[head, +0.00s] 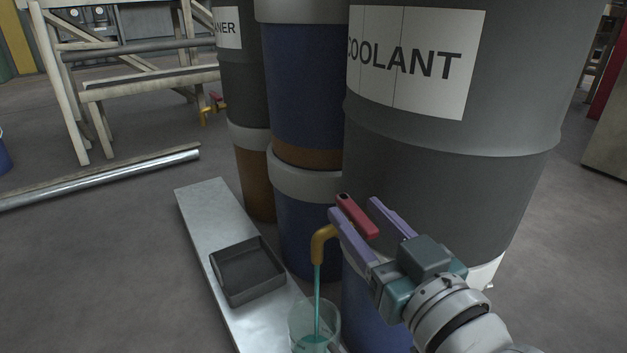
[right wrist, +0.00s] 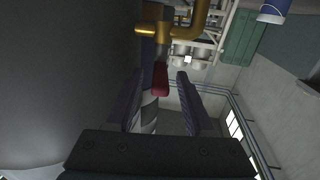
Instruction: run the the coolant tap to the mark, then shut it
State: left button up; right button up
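The coolant barrel (head: 440,160) is a large grey drum with a white COOLANT label (head: 420,55). Its brass tap (head: 322,240) has a red lever (head: 357,215). A teal stream (head: 317,295) runs from the spout into a clear cup (head: 328,318), which holds some liquid at the bottom; I cannot make out the mark. My right gripper (head: 361,213) is open, its purple fingers on either side of the lever. In the right wrist view the red lever (right wrist: 160,79) shows between the spread fingers, with the brass tap (right wrist: 160,30) beyond. My left gripper is not in view.
A metal plank (head: 205,210) bears a dark open tray (head: 247,270), left of the cup. Blue drums (head: 303,110) and the second labelled barrel (head: 240,80) with its own red-handled tap (head: 215,103) stand behind. Open floor lies at left, with a metal pipe (head: 100,180).

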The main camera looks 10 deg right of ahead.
jog(key=s+d+p, duration=0.1)
jog(key=s+p, duration=0.3)
jog(key=s, duration=0.5)
jog(key=shift+s+d+p, duration=0.35)
jog(key=shift+s, duration=0.05)
